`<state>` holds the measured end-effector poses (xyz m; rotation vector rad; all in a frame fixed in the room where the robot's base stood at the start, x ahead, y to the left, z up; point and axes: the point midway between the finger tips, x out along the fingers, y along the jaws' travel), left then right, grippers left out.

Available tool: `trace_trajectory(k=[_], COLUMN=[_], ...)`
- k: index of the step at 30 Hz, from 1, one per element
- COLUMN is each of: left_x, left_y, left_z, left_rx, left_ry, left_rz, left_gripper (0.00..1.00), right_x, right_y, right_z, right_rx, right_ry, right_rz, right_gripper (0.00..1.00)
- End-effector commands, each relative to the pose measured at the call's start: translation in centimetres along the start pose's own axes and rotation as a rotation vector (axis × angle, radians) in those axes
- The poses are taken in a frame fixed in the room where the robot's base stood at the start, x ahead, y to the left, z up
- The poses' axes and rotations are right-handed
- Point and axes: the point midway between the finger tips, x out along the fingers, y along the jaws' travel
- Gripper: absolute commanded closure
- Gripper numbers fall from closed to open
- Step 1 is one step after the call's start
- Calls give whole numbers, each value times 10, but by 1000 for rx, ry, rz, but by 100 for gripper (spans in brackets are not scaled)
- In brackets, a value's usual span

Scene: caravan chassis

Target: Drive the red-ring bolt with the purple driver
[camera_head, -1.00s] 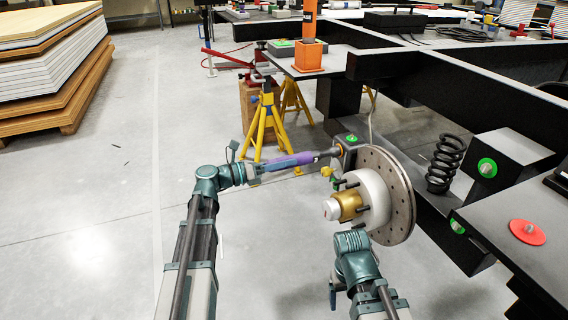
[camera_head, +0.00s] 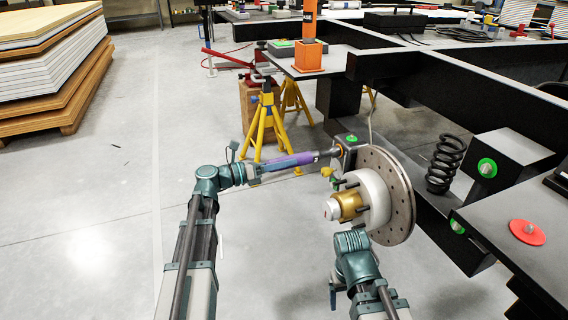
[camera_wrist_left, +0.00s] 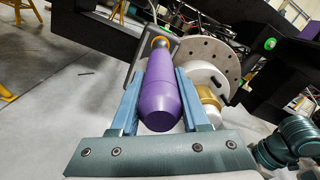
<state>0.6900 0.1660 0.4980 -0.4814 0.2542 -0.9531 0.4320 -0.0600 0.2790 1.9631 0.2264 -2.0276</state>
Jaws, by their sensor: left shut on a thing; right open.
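My left gripper (camera_head: 254,169) is shut on the purple driver (camera_head: 290,161), held nearly level. The wrist view shows the purple handle (camera_wrist_left: 160,92) between its two fingers (camera_wrist_left: 157,102). The driver's tip reaches the dark caliper block (camera_head: 352,151) beside the brake disc (camera_head: 388,190). An orange ring (camera_wrist_left: 160,42) shows around the tip there; the bolt head is hidden, and I cannot tell whether the tip is seated. My right gripper (camera_head: 351,240) is open and empty below the hub (camera_head: 350,205); its fingers are hardly visible.
A red disc with a pale stud (camera_head: 528,231) lies on the dark surface at right. A black coil spring (camera_head: 445,163) stands behind the brake disc. Yellow axle stands (camera_head: 265,125) are behind the driver.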

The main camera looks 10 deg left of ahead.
Motion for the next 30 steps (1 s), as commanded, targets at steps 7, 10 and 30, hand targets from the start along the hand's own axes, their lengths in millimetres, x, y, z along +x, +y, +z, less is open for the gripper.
trace_trajectory(k=[7,10,30], left_x=[3,3,-31], left_y=[-1,-1,0], left_z=[0,0,1], left_rx=[-1,-1,-1], left_ry=[-1,-1,-3], left_rz=[-6,-6,-1], left_gripper=[100,100,100], right_x=[0,0,0], right_y=[0,0,0], right_z=[0,0,0], right_rx=[0,0,0], right_ry=[0,0,0], right_rz=[0,0,0], right_gripper=[19,19,19])
